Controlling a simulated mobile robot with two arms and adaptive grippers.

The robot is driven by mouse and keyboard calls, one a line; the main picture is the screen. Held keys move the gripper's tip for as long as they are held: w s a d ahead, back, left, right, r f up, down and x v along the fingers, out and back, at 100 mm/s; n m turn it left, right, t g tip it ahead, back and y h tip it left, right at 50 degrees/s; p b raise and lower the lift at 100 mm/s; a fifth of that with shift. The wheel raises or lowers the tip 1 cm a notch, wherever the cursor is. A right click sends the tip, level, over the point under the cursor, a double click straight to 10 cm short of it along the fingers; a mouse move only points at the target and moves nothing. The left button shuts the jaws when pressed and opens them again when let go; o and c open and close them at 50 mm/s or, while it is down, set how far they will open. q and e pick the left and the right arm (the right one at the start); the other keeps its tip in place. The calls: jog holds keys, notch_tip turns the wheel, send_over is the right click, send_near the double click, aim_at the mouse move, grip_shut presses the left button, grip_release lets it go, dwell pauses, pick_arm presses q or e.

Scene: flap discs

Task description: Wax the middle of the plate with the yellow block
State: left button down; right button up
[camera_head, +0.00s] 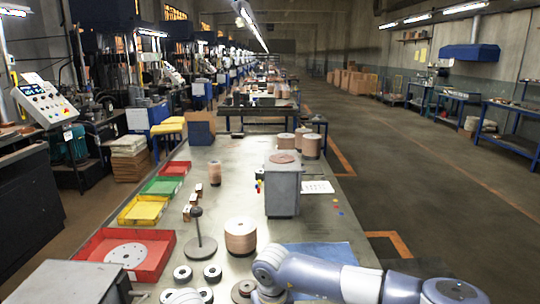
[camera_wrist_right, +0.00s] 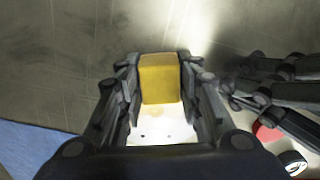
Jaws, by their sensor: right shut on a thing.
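In the right wrist view my right gripper (camera_wrist_right: 160,98) is shut on the yellow block (camera_wrist_right: 160,78), with one dark finger on each side of it. A white surface with small dark dots (camera_wrist_right: 160,131) shows just below the block between the fingers; it looks like a plate, but its edges are hidden and I cannot tell whether the block touches it. Dark finger links (camera_wrist_right: 285,95), seemingly of my left gripper, reach in from the right; their tips are unclear. In the head view neither gripper shows clearly. A white disc with holes (camera_head: 126,255) lies in the red tray (camera_head: 158,262).
Yellow (camera_head: 143,210) and green (camera_head: 161,186) trays line the left side of the bench. A disc stack (camera_head: 240,236), a spindle stand (camera_head: 200,248), several rings (camera_head: 183,273) and a grey box (camera_head: 283,190) stand nearby. A blue mat (camera_head: 325,254) lies at the right.

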jog(key=shift+s+d+f, duration=0.1)
jog(key=shift+s, duration=1.15)
jog(key=shift+s+d+f, duration=0.1)
jog(key=shift+s, duration=1.1)
jog(key=shift+w+a, duration=0.15)
jog(key=shift+w, duration=1.65)
jog(key=shift+w+a+r, duration=0.1)
jog(key=shift+w+a, duration=0.05)
jog(key=shift+w, duration=1.7)
jog(key=shift+r, duration=3.5)
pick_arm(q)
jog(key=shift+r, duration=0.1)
